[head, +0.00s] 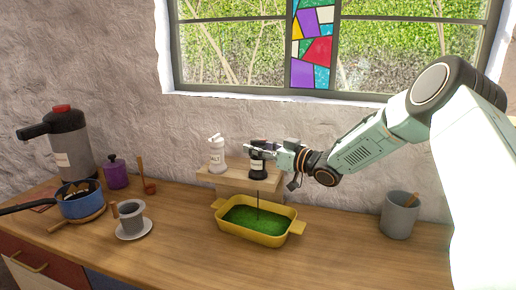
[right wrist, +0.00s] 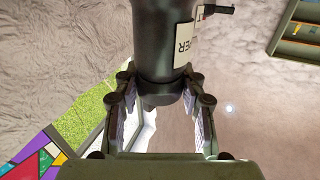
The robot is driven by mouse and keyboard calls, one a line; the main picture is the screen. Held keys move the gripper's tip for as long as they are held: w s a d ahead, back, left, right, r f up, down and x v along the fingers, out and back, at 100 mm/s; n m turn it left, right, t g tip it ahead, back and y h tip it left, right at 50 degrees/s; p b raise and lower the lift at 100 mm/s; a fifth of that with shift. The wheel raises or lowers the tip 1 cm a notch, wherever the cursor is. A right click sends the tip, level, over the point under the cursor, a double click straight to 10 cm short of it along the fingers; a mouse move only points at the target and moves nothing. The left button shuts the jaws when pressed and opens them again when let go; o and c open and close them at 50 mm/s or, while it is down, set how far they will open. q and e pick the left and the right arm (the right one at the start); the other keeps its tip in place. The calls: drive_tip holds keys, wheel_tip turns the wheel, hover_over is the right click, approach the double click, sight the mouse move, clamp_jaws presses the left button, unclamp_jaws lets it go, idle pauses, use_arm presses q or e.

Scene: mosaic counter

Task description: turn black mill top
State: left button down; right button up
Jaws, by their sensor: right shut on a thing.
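The black mill (head: 257,168) is upright, with a white label, at the front edge of a small wooden stand (head: 212,178). A thin dark line runs from below it down to the green contents of a yellow dish (head: 262,237). My right gripper (head: 257,150) is shut on the mill's top, coming from the right. In the right wrist view the mill's dark body (right wrist: 158,40) with part of its label shows, and its top end sits between the fingers of my right gripper (right wrist: 155,100). My left gripper is not in view.
A white salt mill (head: 217,155) stands on the stand, just left of the black mill. A grey cup (head: 400,218) is at the right. A blue pan (head: 82,203), a grey cup on a saucer (head: 132,232), a purple jar (head: 115,175) and a dark flask (head: 70,150) are at the left.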

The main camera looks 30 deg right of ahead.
drive_tip(key=shift+m+h, duration=0.4)
drive_tip(key=shift+h, duration=0.2)
drive_tip(key=shift+c, duration=0.2)
